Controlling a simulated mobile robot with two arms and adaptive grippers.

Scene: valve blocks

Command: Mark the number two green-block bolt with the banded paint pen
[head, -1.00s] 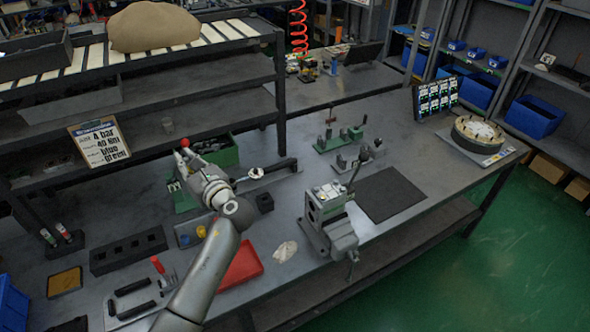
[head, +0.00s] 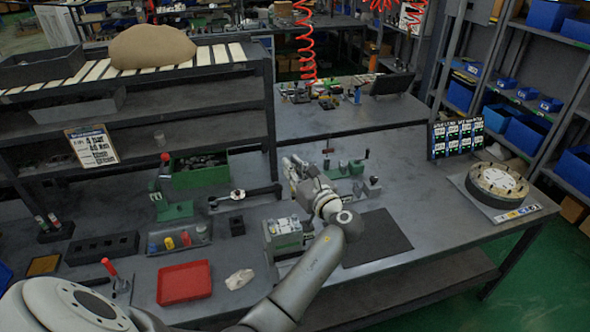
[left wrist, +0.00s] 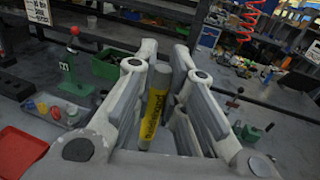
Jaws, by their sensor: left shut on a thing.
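My left gripper (head: 292,163) is above the middle of the bench, close to the green-based block (head: 338,172), and hides part of it. In the left wrist view the left gripper (left wrist: 165,58) is shut on the yellow paint pen (left wrist: 154,115), which has dark print along its side and a grey end. The pen stands between the fingers; its tip is hidden. The green block also shows in the left wrist view (left wrist: 250,132), to the right of the fingers and apart from them. Bolt numbers are too small to read. My right gripper is not in view.
A green lever stand (head: 174,210), a red tray (head: 184,283) and a round fixture (head: 497,182) are also on the bench. Shelving stands behind.

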